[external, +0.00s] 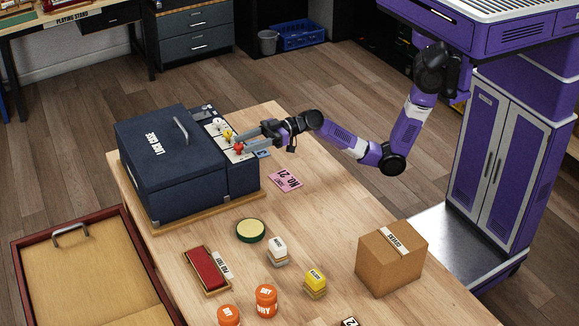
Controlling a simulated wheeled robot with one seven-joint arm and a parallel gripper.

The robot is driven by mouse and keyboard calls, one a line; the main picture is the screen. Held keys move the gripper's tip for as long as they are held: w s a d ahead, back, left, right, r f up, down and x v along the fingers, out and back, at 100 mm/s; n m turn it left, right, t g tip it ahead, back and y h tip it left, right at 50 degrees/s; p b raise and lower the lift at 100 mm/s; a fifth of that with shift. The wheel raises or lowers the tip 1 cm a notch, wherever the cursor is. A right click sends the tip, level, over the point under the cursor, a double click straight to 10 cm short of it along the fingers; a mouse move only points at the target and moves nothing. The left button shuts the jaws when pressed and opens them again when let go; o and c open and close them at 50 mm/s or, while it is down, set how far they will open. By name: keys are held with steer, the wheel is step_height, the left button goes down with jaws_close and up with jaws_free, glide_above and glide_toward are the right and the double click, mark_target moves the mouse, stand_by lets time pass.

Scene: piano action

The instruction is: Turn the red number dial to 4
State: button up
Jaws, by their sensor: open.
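A dark blue case (165,165) labelled "LOCK CASE" stands on a wooden board at the far left end of the table. A row of small dials runs along a lighter panel on its right side. The red dial (239,148) is the nearest of them; a yellow dial (228,134) and a white dial (218,123) lie behind it. My gripper (246,142) is open, with its fingers reaching left to the red dial. I cannot tell whether the fingers touch it. The number the red dial points to is too small to read.
A pink card (286,181) lies right of the case. Bare tabletop lies between.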

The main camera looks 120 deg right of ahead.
steer(key=shift+s+d, duration=0.1)
steer(key=shift+s, duration=2.1)
steer(key=s+d+m+h, duration=0.3)
steer(key=s+m+h, duration=0.3)
steer(key=h, duration=0.1)
steer(key=s+a+f+n+g+y+p, duration=0.1)
steer(key=s+a+f+n+y, duration=0.1)
steer(key=s+a, duration=0.5)
steer(key=s+a+f+n+g+y+p, duration=0.1)
steer(key=s+a+f+y+p, duration=0.1)
steer(key=s+a, duration=0.6)
steer(key=s+a+f+n+g+y+p, duration=0.1)
steer(key=s+a+f, duration=0.3)
steer(key=s, duration=1.2)
steer(key=a+n+y+p, duration=0.1)
steer(key=a, duration=0.3)
steer(key=shift+s+f+n, duration=0.15)
steer(key=shift+s+n, duration=0.15)
